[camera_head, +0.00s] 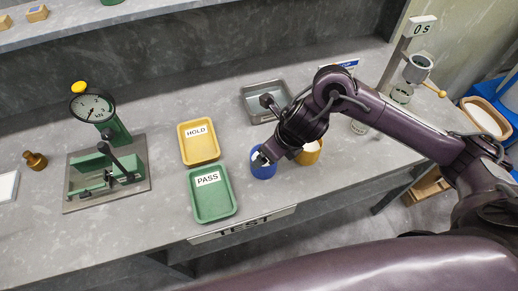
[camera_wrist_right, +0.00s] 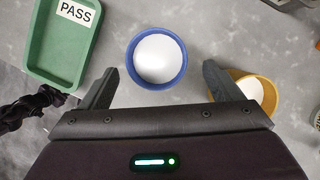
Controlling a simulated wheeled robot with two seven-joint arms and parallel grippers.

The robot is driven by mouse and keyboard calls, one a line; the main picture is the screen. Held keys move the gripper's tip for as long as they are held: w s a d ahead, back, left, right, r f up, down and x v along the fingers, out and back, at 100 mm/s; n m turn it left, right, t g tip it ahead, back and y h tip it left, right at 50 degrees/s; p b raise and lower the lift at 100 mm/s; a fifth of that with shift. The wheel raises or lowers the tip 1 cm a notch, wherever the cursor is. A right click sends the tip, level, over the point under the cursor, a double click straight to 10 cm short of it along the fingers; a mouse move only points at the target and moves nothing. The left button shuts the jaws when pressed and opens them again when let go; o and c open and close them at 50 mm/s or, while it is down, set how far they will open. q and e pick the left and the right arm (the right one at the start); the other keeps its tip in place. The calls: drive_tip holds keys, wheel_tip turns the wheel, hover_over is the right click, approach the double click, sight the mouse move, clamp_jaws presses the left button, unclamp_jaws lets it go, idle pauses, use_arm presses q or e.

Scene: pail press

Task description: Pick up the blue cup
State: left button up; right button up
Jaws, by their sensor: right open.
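The blue cup (camera_head: 264,170) stands upright on the grey counter, right of the green PASS tray. In the right wrist view the blue cup (camera_wrist_right: 160,84) is seen from above, round, with a white inside. My right gripper (camera_head: 261,158) is over the cup in the head view and partly covers it. In the wrist view my right gripper (camera_wrist_right: 160,72) is open, with its two fingers apart on either side of the cup's near part. I see no contact, and the fingers' height against the rim is hard to tell.
A yellow cup (camera_head: 309,154) stands close to the right of the blue cup. The green PASS tray (camera_head: 212,209) and yellow HOLD tray (camera_head: 199,158) lie to the left. A grey metal tray (camera_head: 257,104) is behind. A green press (camera_head: 113,130) stands farther left.

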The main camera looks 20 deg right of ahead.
drive_tip(key=shift+w+f, duration=0.15)
drive_tip(key=shift+f, duration=0.55)
drive_tip(key=shift+w+a+f+p, duration=0.15)
drive_tip(key=shift+a+f+p, duration=0.15)
drive_tip(key=shift+f, duration=0.25)
drive_tip(key=shift+w+a+f+p, duration=0.2)
drive_tip(key=shift+a+f, duration=0.1)
drive_tip(key=shift+f, duration=0.2)
drive_tip(key=x, duration=0.2)
drive_tip(key=shift+w+a+f, duration=0.1)
drive_tip(key=shift+w+f, duration=0.2)
drive_tip(key=shift+f, duration=0.05)
drive_tip(key=shift+w+f, duration=0.15)
drive_tip(key=shift+f, duration=0.1)
drive_tip(key=shift+c, duration=0.2)
drive_tip(key=c, duration=1)
use_arm(q)
drive_tip(key=shift+s+a+r, duration=0.2)
drive_tip(key=shift+s+r, duration=0.35)
use_arm(e)
drive_tip(key=shift+c, duration=0.8)
drive_tip(key=shift+r, duration=0.1)
